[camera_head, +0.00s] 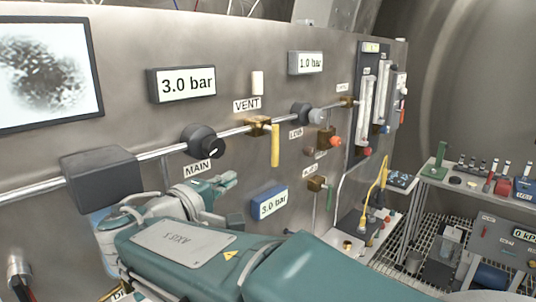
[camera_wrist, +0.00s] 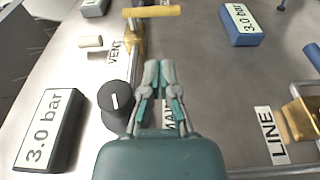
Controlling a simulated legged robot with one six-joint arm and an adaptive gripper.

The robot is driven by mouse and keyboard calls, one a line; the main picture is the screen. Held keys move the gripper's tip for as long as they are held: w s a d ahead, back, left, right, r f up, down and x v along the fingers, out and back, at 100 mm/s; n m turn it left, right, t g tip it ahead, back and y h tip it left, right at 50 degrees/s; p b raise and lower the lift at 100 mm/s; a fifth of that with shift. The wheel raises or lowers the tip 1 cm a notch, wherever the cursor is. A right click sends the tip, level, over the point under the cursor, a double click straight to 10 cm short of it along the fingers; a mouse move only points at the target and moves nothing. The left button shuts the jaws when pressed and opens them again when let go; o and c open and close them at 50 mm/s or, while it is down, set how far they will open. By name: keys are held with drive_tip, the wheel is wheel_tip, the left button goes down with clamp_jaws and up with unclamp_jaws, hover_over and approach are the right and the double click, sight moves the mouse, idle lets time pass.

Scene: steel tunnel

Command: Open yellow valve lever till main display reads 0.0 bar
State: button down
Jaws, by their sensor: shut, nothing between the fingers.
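The yellow valve lever (camera_head: 275,146) hangs straight down from a brass valve (camera_head: 258,124) under the VENT label. In the wrist view the yellow lever (camera_wrist: 156,12) lies at the top, beyond my fingertips. The large display (camera_head: 182,85) at upper left, above the MAIN label, reads 3.0 bar. It also shows at the lower left of the wrist view (camera_wrist: 50,128). My gripper (camera_head: 230,180) is shut and empty, below and left of the lever and apart from it. In the wrist view its closed fingers (camera_wrist: 159,68) partly cover the MAIN label.
A black MAIN knob (camera_head: 203,142) sits on the pipe near my gripper. A blue display (camera_head: 269,203) reading 3.0 bar and a smaller display (camera_head: 306,63) reading 1.0 bar are on the panel. A shelf (camera_head: 450,183) with small items stands at right.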

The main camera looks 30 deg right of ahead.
sight(273, 153)
drive_tip(key=x, duration=1.4)
drive_tip(key=shift+d, duration=0.15)
drive_tip(key=shift+w+a, duration=0.15)
drive_tip(key=shift+a, duration=0.05)
drive_tip(key=shift+d+h, duration=0.2)
drive_tip(key=shift+h, duration=0.1)
